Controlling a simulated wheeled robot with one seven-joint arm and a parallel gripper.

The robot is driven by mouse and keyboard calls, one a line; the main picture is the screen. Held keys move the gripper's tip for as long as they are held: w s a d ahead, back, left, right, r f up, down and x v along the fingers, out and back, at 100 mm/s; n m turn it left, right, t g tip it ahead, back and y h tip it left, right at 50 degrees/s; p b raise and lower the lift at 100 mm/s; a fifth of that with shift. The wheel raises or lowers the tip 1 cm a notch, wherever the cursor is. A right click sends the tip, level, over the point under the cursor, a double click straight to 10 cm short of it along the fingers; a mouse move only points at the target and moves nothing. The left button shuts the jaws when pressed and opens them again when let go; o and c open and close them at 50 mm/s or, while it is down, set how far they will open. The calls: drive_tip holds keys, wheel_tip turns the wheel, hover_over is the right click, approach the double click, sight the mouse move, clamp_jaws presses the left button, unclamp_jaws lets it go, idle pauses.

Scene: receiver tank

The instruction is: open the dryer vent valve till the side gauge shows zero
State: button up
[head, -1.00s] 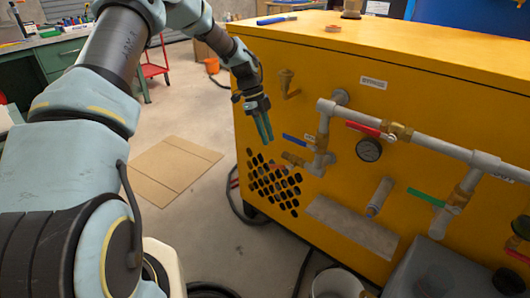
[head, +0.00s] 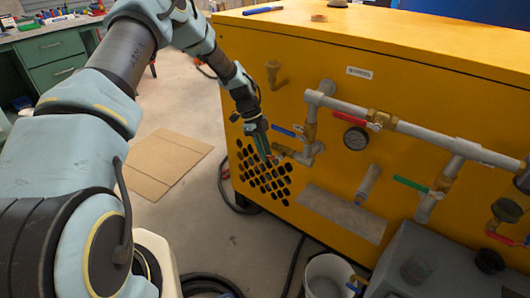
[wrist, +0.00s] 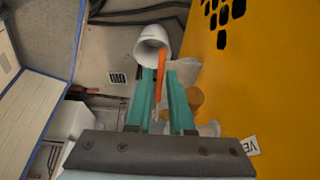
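My gripper (head: 264,150) points down in front of the yellow cabinet, left of the pipework and close to a blue valve lever (head: 286,131). In the wrist view its two teal fingers (wrist: 163,95) are apart, with an orange strip (wrist: 160,75) showing between them; I cannot tell whether they touch it. A round dark-rimmed gauge (head: 356,138) sits under a red valve lever (head: 349,118); its needle is too small to read. A green lever (head: 410,184) is lower right. A partly cut-off label (wrist: 250,145) starts with "VE". Which lever is the dryer vent is not readable.
The yellow cabinet (head: 410,75) fills the right side. A white bucket (head: 326,275) stands on the floor below, beside a grey tank (head: 425,255). Dark hoses (head: 205,283) lie near my base. Flat cardboard (head: 165,160) lies on open floor at left.

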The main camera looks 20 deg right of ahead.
clamp_jaws()
idle(1.2)
